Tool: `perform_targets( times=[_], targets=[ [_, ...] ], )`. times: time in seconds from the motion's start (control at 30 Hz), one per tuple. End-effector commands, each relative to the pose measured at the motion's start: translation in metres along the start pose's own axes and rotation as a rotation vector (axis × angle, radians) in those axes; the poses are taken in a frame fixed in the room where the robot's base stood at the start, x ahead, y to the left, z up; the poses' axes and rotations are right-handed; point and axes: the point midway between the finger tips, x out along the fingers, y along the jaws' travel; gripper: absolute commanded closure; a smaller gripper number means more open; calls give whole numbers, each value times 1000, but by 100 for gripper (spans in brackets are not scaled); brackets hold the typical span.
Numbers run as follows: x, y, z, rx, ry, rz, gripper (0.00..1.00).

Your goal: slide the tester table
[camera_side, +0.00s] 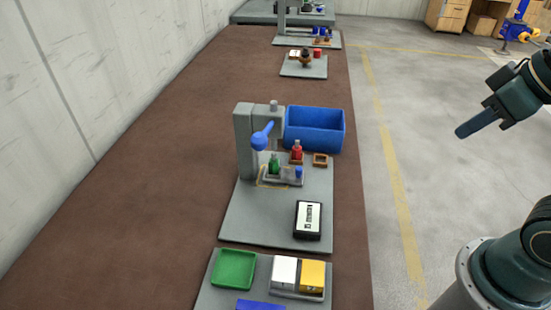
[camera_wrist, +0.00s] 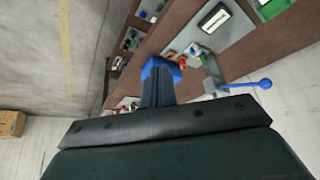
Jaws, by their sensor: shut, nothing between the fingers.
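The tester stands on a grey base plate (camera_side: 255,220) on the long brown bench. It has a grey column (camera_side: 245,140) and a blue ball-ended lever (camera_side: 260,139). Its small grey table (camera_side: 283,182) lies low beside the column and bears a green bottle (camera_side: 274,164), a clear piece and a small blue piece (camera_side: 298,173). A yellow outline shows by the table's left edge. My gripper (camera_side: 463,131) is shut and empty, in the air over the floor, well right of the tester. In the wrist view the lever (camera_wrist: 262,84) shows right of my shut fingers (camera_wrist: 157,88); the table is unclear there.
A blue bin (camera_side: 315,129) stands behind the tester. A red bottle (camera_side: 297,150) and a small brown frame (camera_side: 320,160) stand beside it. A black device (camera_side: 308,219) lies on the plate's front right. Nearer are a green tray (camera_side: 234,269) and white and yellow boxes (camera_side: 312,275).

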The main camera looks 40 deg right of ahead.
Motion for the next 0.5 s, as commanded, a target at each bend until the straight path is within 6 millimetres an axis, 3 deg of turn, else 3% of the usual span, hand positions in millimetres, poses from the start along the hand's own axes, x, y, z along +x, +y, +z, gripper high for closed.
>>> perform_targets(
  times=[0.17,0.37,0.5],
  targets=[
    [0,0,0,0,0,0,100],
    [1,-1,-3,-11,-3,-2,63],
    [4,-3,-12,-49,-15,-11,62]
  ],
)
